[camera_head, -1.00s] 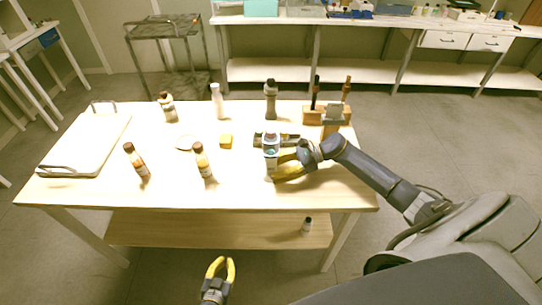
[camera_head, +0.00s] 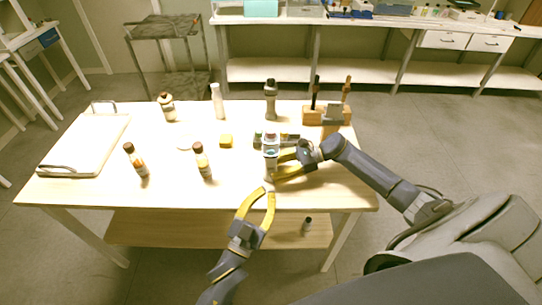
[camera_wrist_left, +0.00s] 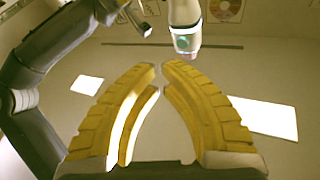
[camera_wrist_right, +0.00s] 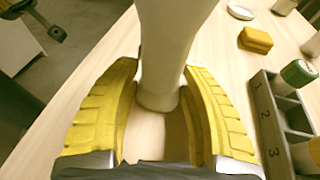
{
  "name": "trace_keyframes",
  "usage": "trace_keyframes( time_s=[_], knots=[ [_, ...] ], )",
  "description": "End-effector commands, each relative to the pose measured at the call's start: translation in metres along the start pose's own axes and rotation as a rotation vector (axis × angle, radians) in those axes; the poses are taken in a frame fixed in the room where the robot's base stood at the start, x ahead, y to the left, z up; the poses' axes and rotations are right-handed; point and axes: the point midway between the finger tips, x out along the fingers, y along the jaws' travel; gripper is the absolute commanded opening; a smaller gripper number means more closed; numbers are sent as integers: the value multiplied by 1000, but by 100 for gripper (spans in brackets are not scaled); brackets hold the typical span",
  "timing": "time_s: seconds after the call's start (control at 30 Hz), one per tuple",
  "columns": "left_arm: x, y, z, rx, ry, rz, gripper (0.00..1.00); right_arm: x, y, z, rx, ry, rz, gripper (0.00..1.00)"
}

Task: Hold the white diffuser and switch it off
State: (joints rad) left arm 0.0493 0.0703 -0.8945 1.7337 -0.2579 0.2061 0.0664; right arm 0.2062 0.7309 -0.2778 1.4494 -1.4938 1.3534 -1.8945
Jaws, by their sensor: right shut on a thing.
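The white diffuser (camera_head: 270,165) is upright at the front right of the table, with a bluish-green top. My right gripper (camera_head: 276,172) is shut around its body from the right. In the right wrist view the white body (camera_wrist_right: 172,40) stands between the yellow fingers (camera_wrist_right: 160,105). I cannot tell whether its base touches the table. My left gripper (camera_head: 266,191) is in front of the table edge, just below the diffuser in the picture. Its yellow fingertips (camera_wrist_left: 160,66) are drawn nearly together with nothing between them. The diffuser's top (camera_wrist_left: 186,40) shows beyond them, with a round green spot.
Brown bottles (camera_head: 202,160) stand left of the diffuser. A yellow block (camera_head: 226,141) and a numbered rack (camera_wrist_right: 270,115) with bottles lie behind it. A wooden holder (camera_head: 312,115) is at the back right, a white tray (camera_head: 85,145) at the left. The front middle is clear.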

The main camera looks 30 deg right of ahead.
Motion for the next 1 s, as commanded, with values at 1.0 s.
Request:
trace_keyframes(
  time_s=[1.0],
  knots=[
    [76,-10,-36,-12,104,44,0,1,1,-2,2,2,1,30]
  ],
)
